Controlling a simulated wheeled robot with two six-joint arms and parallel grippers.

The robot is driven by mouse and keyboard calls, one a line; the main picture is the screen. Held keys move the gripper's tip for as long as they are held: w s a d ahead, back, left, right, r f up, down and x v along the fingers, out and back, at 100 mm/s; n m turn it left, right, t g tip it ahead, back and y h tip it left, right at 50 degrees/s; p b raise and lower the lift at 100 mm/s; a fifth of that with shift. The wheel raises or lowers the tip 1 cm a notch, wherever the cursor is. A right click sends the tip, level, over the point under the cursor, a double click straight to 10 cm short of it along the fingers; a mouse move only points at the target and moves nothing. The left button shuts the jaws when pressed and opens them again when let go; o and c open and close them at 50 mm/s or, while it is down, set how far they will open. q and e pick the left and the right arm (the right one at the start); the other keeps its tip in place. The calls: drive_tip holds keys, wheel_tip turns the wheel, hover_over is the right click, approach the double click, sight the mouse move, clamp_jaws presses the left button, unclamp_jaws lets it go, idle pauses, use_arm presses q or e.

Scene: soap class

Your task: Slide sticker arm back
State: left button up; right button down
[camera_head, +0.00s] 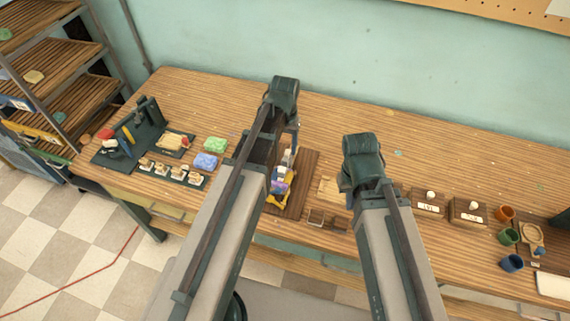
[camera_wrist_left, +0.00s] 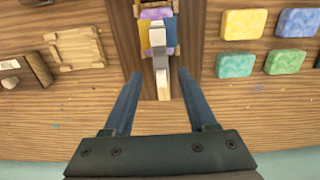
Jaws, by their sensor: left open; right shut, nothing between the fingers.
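The sticker device stands on a dark brown board (camera_head: 302,190) near the middle of the table. Its upright grey-white sticker arm (camera_wrist_left: 158,52) shows in the left wrist view, with purple, blue and orange parts (camera_wrist_left: 150,14) behind it. My left gripper (camera_wrist_left: 157,104) is open and empty, its two blue fingers on either side of the arm's near end, which shows between them with gaps on both sides. In the head view my left gripper (camera_head: 294,138) is over the board's far part. My right gripper (camera_head: 350,196) is shut and empty, mostly hidden by its own forearm.
Green, yellow and blue soaps (camera_wrist_left: 285,62) lie to the right in the left wrist view. A wooden frame (camera_wrist_left: 75,48) and a small box (camera_wrist_left: 22,72) lie to the left. Labelled boxes (camera_head: 428,205) and coloured cups (camera_head: 508,236) stand at the right. The table's back is mostly clear.

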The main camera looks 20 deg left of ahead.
sight(285, 159)
use_arm(q)
wheel_tip(285, 159, down, 6)
drive_tip(key=b, duration=0.5)
use_arm(e)
wheel_tip(285, 159, down, 6)
drive_tip(key=shift+f, duration=0.1)
use_arm(q)
clamp_jaws()
idle(0.8)
